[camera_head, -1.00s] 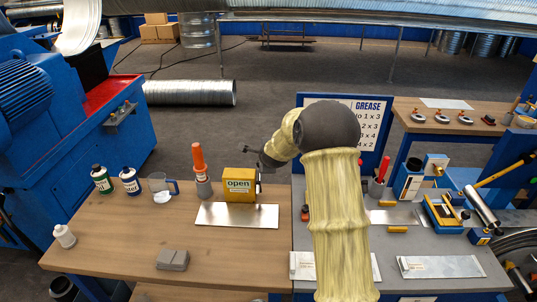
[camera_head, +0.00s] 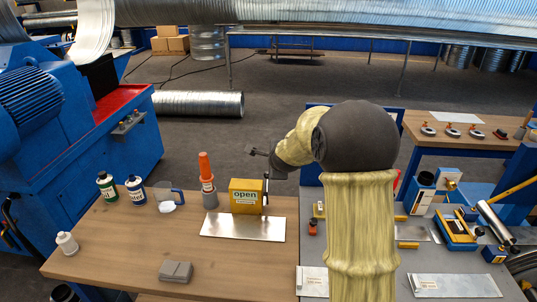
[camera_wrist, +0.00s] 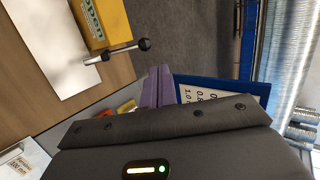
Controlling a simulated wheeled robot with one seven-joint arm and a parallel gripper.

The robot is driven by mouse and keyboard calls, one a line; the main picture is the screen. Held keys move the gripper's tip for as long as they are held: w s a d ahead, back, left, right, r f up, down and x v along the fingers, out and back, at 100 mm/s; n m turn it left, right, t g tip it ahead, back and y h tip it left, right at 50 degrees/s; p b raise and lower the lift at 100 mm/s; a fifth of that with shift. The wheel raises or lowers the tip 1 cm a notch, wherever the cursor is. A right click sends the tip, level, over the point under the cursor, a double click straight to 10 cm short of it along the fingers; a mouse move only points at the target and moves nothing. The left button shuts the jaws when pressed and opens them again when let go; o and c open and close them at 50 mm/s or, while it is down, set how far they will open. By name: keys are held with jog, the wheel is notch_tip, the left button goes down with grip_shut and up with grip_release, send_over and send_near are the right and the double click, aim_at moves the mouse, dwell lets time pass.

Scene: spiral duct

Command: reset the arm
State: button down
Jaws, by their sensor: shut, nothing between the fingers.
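My arm in its yellow cover rises at centre right of the head view and bends left at a dark joint. My gripper (camera_head: 252,151) is at its far end, small, above and behind the yellow box and clear of it. In the wrist view the gripper's purple-grey fingers (camera_wrist: 158,86) are together with nothing between them. The yellow box marked "open" (camera_head: 246,196) stands on a metal plate (camera_head: 240,229), with an upright dark lever (camera_head: 266,187) at its right side. The box (camera_wrist: 100,22) and its ball-ended lever (camera_wrist: 120,52) also show in the wrist view, apart from the fingers.
An orange-capped tube (camera_head: 205,168), bottles (camera_head: 106,186) and a glass mug (camera_head: 165,197) stand on the wooden bench (camera_head: 110,250). A grey block (camera_head: 175,271) lies in front. My arm partly hides the blue-framed sign (camera_wrist: 215,88). Tools crowd the right bench; the bench's front middle is clear.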

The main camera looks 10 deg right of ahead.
jog(key=s+a+f+n+g, duration=0.1)
jog(key=s+f+n+g, duration=0.1)
jog(key=s+n, duration=0.4)
jog(key=s+a+f+n+g, duration=0.1)
jog(key=s+n, duration=0.6)
jog(key=s, duration=0.9)
jog(key=s+f+n+g, duration=0.4)
jog(key=s+n, duration=0.3)
jog(key=s, duration=0.4)
jog(key=shift+a+g+y, duration=0.3)
jog(key=shift+a+g, duration=0.1)
